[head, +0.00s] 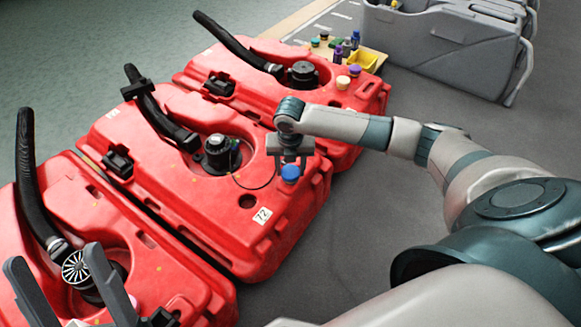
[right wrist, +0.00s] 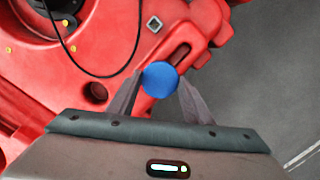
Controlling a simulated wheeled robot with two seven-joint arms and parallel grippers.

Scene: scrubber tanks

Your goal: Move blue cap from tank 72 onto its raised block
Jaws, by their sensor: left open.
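The red tank marked 72 (head: 180,178) is in the middle of the head view. The blue cap (head: 290,173) is over its near right part, also seen in the right wrist view (right wrist: 160,78). My right gripper (head: 290,163) points down at the cap, with one fingertip on each side (right wrist: 161,88). The fingertips look close to the cap's sides; whether they press on it is unclear. The cap hides what is directly beneath it. I cannot make out the raised block. My left gripper (head: 55,262) is open and empty at the lower left, over another red tank.
Other red tanks stand at the far side (head: 240,75) and near left (head: 75,205). A black fitting (head: 220,154) with a thin cord and a black hose (head: 155,105) stand on tank 72. Small bottles and a yellow bin (head: 362,62) are at the back.

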